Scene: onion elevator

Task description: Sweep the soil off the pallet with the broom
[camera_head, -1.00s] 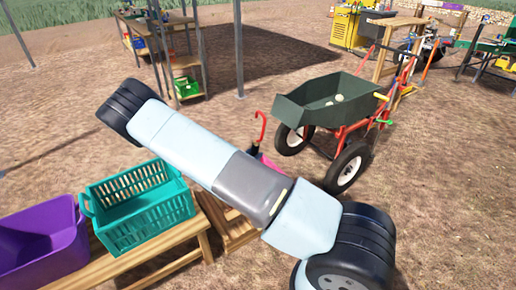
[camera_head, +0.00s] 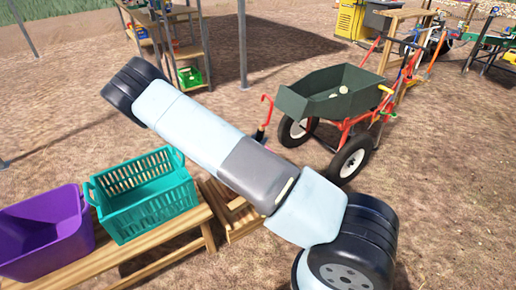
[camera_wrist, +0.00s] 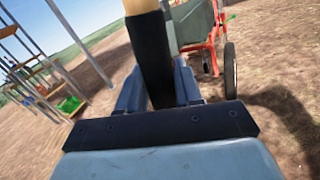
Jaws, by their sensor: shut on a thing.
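My gripper (camera_wrist: 158,92) shows in the wrist view, shut on a thick black grip with a tan end, which looks like the broom's handle (camera_wrist: 152,55). The broom's head and bristles are out of view. In the head view my arm crosses the middle, and the gripper itself is not visible. A low slatted wooden thing, likely the pallet (camera_head: 238,217), lies partly hidden behind my arm, right of the bench. I cannot make out soil on it.
A teal basket (camera_head: 143,207) and a purple bin (camera_head: 40,240) stand on a wooden bench (camera_head: 150,258) at left. A green wheelbarrow (camera_head: 320,97) stands behind my arm, near a red hooked handle (camera_head: 267,108). Shelves (camera_head: 182,45) stand farther back. Open ground lies at right.

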